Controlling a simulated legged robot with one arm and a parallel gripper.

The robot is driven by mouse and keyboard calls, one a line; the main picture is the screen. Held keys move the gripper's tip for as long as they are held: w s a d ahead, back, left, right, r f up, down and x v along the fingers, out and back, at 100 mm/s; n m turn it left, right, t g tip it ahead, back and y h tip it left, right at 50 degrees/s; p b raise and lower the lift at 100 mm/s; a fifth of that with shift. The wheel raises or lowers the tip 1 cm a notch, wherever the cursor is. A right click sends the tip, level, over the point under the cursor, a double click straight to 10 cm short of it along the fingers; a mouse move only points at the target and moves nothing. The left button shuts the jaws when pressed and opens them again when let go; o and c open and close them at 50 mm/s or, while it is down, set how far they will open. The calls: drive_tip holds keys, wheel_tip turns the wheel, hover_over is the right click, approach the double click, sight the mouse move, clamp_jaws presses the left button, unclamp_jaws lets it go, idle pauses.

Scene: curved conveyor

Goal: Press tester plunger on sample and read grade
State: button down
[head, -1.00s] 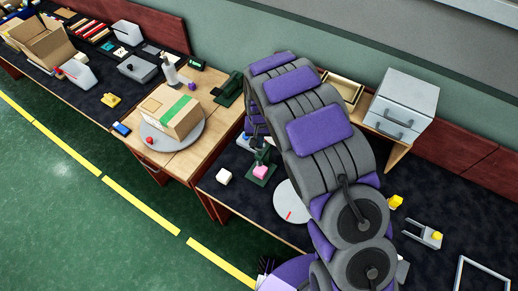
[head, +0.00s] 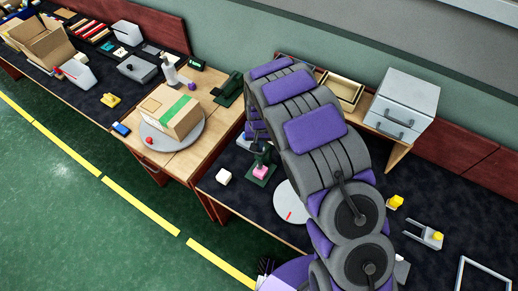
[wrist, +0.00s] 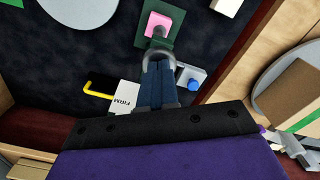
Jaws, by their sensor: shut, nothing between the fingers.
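The tester has a dark green base (wrist: 172,38) with a pink sample (wrist: 157,24) on it in the wrist view. In the head view the pink sample (head: 260,172) shows below my arm, with the tester's dark upright (head: 264,156) behind it. My gripper (wrist: 158,66) is shut and empty, its dark blue fingers pointing at the tester. A grey rounded part (wrist: 159,55), likely the plunger top, sits at the fingertips; contact cannot be told. A white plate (wrist: 126,97) beside the fingers bears upside-down text that looks like "FIRM". My arm hides most of the gripper in the head view.
A white cube (head: 223,177) lies left of the tester, and a white disc dial (head: 288,203) lies to its right. A yellow hook (wrist: 97,90) and a grey block with a blue knob (wrist: 191,80) flank my fingers. A turntable (head: 196,139) carries a cardboard box.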

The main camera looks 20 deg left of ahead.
drive_tip(key=shift+f, duration=1)
drive_tip(key=shift+r, duration=0.1)
idle(0.5)
drive_tip(key=shift+r+p, duration=0.7)
drive_tip(key=shift+r, duration=3.65)
drive_tip(key=shift+d, duration=0.1)
